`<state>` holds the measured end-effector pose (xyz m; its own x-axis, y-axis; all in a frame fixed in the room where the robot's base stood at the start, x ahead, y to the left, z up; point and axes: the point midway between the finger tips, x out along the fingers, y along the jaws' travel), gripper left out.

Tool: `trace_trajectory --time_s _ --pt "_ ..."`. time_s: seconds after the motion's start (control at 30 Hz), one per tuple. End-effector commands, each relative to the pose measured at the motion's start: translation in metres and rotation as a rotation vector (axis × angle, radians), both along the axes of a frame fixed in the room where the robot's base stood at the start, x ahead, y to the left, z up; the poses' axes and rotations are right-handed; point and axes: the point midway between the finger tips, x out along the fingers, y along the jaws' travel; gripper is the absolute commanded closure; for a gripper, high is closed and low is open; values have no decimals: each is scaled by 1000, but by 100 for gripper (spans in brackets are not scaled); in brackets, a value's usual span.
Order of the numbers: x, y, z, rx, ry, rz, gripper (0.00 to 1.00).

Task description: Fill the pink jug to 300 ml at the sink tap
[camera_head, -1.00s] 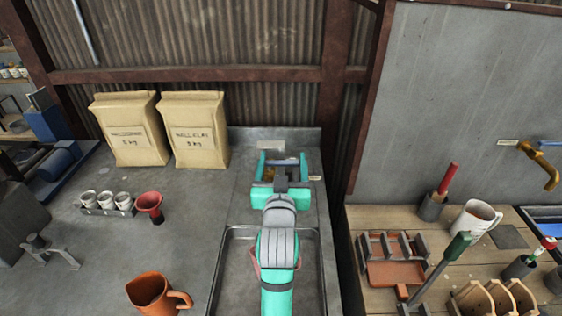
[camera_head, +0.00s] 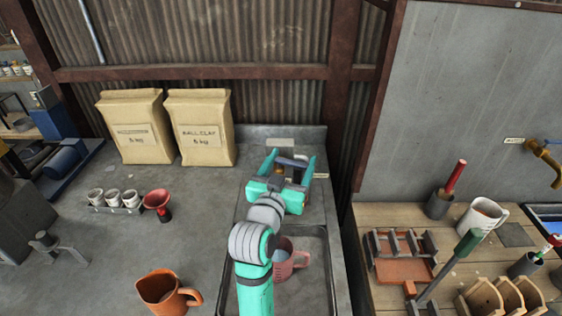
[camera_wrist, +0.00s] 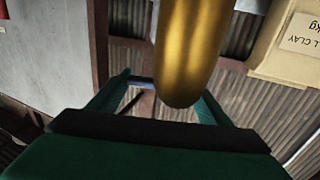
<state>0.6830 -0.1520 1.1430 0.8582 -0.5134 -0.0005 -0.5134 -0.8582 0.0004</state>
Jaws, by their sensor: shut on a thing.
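The pink jug (camera_head: 290,262) stands in the sink basin (camera_head: 327,288), partly hidden behind my arm; its water level cannot be read. The brass tap (camera_head: 279,172) is at the back of the sink, mostly hidden by my gripper (camera_head: 291,160). My gripper is shut on the tap's blue handle (camera_head: 292,163), which shows between the two teal fingers. In the wrist view the brass spout (camera_wrist: 188,50) fills the upper middle, and a bit of the blue handle (camera_wrist: 140,82) shows behind it. I cannot see whether water runs.
An orange jug (camera_head: 160,290) stands on the counter left of the sink. A red funnel (camera_head: 158,203), white cups (camera_head: 113,197) and two clay bags (camera_head: 200,130) are farther left. A wooden bench (camera_head: 385,217) with racks and a white mug (camera_head: 480,217) is at right.

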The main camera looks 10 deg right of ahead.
Motion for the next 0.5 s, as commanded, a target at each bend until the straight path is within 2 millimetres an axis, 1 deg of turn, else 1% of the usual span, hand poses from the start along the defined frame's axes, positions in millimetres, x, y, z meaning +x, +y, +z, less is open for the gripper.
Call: trace_trajectory --time_s 0.23,0.27,0.3,0.33,0.5 --pt "-1 0 0 1 -1 1 68" --pt "-1 0 0 1 -1 0 23" --pt "-1 0 0 1 -1 0 14" --pt "-1 0 0 1 -1 0 9" --pt "-1 -1 0 1 -1 -1 9"
